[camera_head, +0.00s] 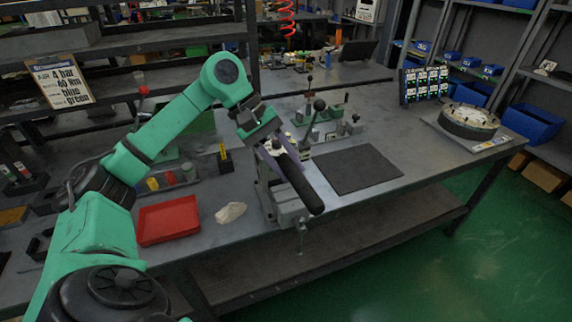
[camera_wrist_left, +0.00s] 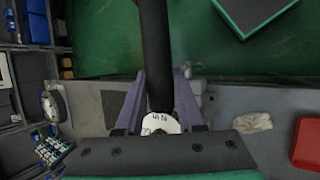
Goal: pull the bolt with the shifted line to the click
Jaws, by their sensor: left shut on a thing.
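My left gripper (camera_head: 285,162) has purple fingers and is shut on a torque wrench with a long black handle (camera_head: 304,190). The handle slants down toward the bench's front edge, above a grey vise (camera_head: 288,207). In the left wrist view the handle (camera_wrist_left: 154,45) runs between the two fingers, with a white numbered dial (camera_wrist_left: 160,124) close to the palm. The wrench's head end is hidden by the gripper, so I cannot tell whether it sits on a bolt. No bolt with a shifted line can be made out. My right gripper is not in view.
A red tray (camera_head: 168,221) and a pale cloth (camera_head: 230,212) lie left of the vise. A dark mat (camera_head: 357,169) lies to its right. Fixtures with levers (camera_head: 331,126) stand behind. A round flange (camera_head: 468,121) stands at far right. The bench's right front is clear.

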